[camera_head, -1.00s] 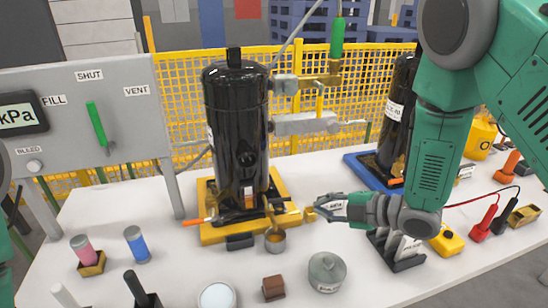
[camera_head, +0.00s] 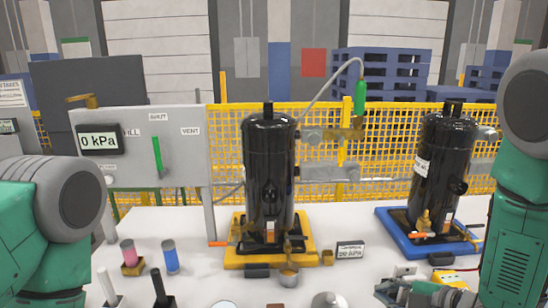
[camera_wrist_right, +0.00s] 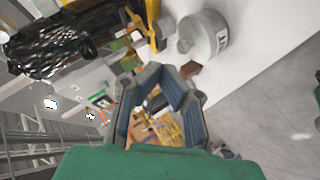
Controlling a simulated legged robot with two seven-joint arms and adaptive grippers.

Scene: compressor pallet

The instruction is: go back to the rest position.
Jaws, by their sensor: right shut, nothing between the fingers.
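My right gripper (camera_head: 392,292) is low in the head view, right of the yellow pallet (camera_head: 235,262) and apart from it. It is shut and empty. In the right wrist view its fingers (camera_wrist_right: 165,75) meet ahead of the camera. My left arm shows at the left edge of the head view; its gripper is out of the picture. The black compressor (camera_head: 268,170) stands upright on the yellow pallet. A small brass piece (camera_head: 328,257) stands beside the pallet's right edge.
A second black compressor (camera_head: 440,175) stands on a blue pallet (camera_head: 392,222) behind my right forearm. A gauge panel (camera_head: 185,170) reading 0 kPa is at left.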

